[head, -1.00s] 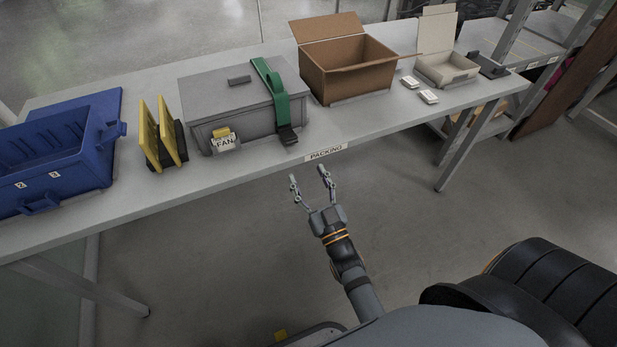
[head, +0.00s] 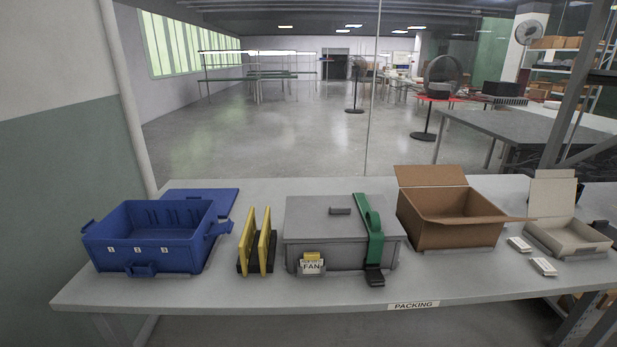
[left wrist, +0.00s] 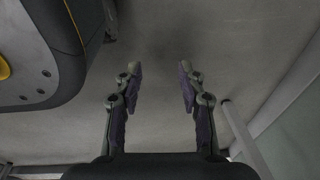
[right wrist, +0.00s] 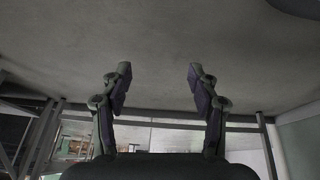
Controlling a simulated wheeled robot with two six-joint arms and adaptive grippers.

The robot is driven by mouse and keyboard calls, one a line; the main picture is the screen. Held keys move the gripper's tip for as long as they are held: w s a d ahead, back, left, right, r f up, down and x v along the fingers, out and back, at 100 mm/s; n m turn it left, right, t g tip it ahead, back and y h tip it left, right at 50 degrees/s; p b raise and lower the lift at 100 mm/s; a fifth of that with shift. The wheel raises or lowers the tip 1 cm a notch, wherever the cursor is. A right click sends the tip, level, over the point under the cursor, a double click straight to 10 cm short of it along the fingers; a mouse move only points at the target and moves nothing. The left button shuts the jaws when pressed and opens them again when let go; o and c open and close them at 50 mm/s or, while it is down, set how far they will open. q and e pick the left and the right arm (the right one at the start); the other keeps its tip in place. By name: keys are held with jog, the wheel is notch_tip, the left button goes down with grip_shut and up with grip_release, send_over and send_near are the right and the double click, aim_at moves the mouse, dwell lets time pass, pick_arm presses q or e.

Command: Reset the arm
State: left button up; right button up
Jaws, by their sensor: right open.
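My left gripper (left wrist: 160,88) shows in the left wrist view with its fingers apart and nothing between them, over bare grey floor. My right gripper (right wrist: 160,88) shows in the right wrist view, also open and empty, with floor in front of it. Neither arm shows in the head view now. The packing table (head: 240,297) stands ahead in the head view, and no gripper is over its top.
On the table are a blue crate (head: 150,256), yellow panels in a black holder (head: 258,240), a grey case (head: 340,252) with a green strap (head: 374,240), a brown carton (head: 455,237), a white box (head: 575,242) and small white packs (head: 543,266).

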jog(key=s+d+f+g, duration=0.3)
jog(key=s+f, duration=0.1)
jog(key=s, duration=0.4)
pick_arm(q)
jog(key=s+r+p, duration=0.8)
jog(key=r+p, duration=0.5)
jog(key=p, duration=0.5)
jog(key=shift+r, duration=0.35)
pick_arm(e)
jog(key=s+r, duration=0.9)
jog(key=r, duration=0.4)
jog(key=shift+s+d+g, duration=0.15)
jog(key=shift+s+g, duration=0.05)
jog(key=shift+g, duration=0.2)
pick_arm(q)
jog(key=shift+s+a, duration=0.1)
pick_arm(e)
jog(key=shift+r, duration=0.1)
